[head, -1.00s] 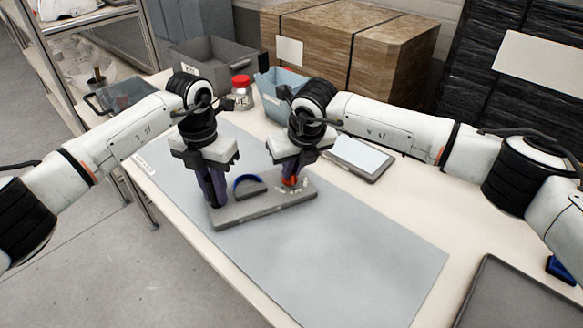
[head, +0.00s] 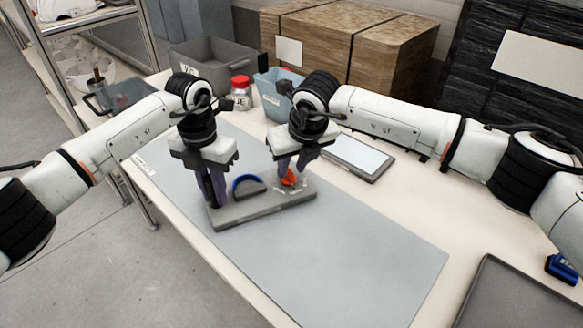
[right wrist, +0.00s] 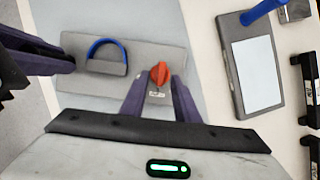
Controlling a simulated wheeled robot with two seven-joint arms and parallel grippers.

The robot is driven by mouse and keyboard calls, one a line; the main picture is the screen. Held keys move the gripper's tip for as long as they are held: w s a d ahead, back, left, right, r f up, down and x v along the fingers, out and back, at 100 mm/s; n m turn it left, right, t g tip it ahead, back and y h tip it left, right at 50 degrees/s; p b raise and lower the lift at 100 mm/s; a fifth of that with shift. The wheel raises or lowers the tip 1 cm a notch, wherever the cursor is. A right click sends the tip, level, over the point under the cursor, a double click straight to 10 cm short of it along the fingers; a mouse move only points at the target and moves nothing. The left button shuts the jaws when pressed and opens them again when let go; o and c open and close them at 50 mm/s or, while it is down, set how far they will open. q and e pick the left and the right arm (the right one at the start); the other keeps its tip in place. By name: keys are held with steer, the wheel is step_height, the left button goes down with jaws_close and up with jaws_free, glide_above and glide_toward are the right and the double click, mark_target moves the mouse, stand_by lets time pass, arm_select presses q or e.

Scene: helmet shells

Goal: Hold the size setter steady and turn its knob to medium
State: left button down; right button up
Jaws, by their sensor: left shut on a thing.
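The size setter (head: 262,207) is a grey plate lying on the grey mat, with a blue arc (head: 247,182) in its middle and an orange-red knob (head: 290,178) towards its right end. The plate (right wrist: 90,82), arc (right wrist: 107,47) and knob (right wrist: 159,74) also show in the right wrist view. My left gripper (head: 212,196) is shut at the plate's left end; its exact grip is hidden. My right gripper (head: 290,172) is over the knob. In the right wrist view its fingers (right wrist: 160,88) stand apart with gaps beside the knob. The small marks by the knob are unreadable.
A tablet (head: 357,157) lies right of the setter. A red-lidded jar (head: 241,93), blue bin (head: 279,97) and grey crate (head: 211,64) stand behind. A dark tray (head: 520,295) is at front right. The mat's front (head: 350,255) is clear.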

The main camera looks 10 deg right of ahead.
steer(key=v, duration=1)
steer(key=shift+r, duration=0.2)
steer(key=shift+s+d, duration=0.1)
arm_select(q)
steer(key=c, duration=1.5)
jaws_free()
steer(key=shift+c, duration=0.2)
step_height(320, 180, up, 12)
steer(key=shift+f, duration=0.15)
steer(key=shift+r+p, duration=0.35)
steer(key=shift+r, duration=0.3)
step_height(320, 180, up, 6)
steer(key=p, duration=0.4)
steer(key=shift+p, duration=0.4)
arm_select(e)
step_height(320, 180, up, 5)
steer(key=shift+r, duration=0.2)
